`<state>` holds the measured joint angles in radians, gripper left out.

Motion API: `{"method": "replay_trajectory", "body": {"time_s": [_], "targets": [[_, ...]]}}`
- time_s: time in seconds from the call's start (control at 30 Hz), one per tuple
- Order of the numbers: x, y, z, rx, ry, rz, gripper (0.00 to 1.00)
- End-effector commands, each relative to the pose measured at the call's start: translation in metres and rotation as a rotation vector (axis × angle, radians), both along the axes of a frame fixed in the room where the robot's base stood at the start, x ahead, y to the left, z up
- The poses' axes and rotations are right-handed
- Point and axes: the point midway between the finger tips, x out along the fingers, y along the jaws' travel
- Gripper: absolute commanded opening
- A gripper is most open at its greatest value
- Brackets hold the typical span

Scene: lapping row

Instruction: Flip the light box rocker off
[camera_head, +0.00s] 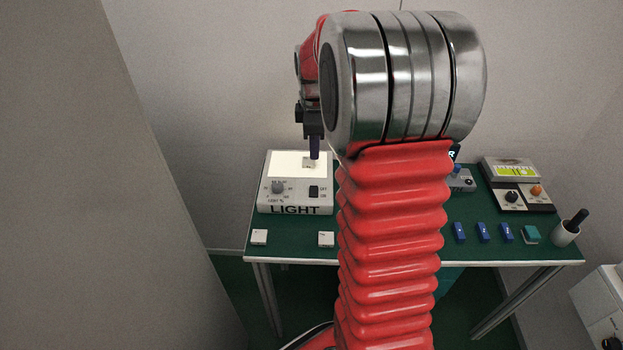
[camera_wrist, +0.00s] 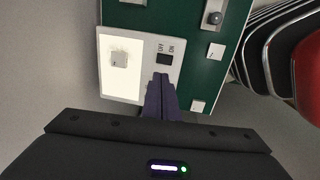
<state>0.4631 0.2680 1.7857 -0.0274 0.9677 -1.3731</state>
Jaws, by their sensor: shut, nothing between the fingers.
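The light box (camera_head: 288,203) is a pale box labelled LIGHT at the left of the green table. Its top panel glows bright white, also in the wrist view (camera_wrist: 117,84). A small black rocker (camera_head: 314,191) sits on its front face beside OFF and ON marks; in the wrist view the rocker (camera_wrist: 163,59) lies just beyond my fingertips. Which way it is tipped I cannot tell. My gripper (camera_head: 315,155) is shut and empty, pointing down over the light box. In the wrist view its fingertips (camera_wrist: 161,76) appear close to the rocker; contact is not clear.
A pale square piece (camera_head: 308,162) lies on the glowing panel. Two white blocks (camera_head: 259,237) (camera_head: 326,239) lie in front of the box. Several blue blocks (camera_head: 483,233), a cup (camera_head: 565,233) and a device (camera_head: 511,170) stand to the right. My arm hides the table's middle.

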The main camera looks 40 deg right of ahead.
Motion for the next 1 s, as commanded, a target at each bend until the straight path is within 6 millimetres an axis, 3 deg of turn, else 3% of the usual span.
{"method": "replay_trajectory", "body": {"time_s": [0.27, 1.0], "targets": [[0.001, -0.001, -0.019, 0.002, 0.002, -0.001, 0.0], [0.012, -0.009, -0.126, 0.001, 0.002, -0.001, 0.0]]}}
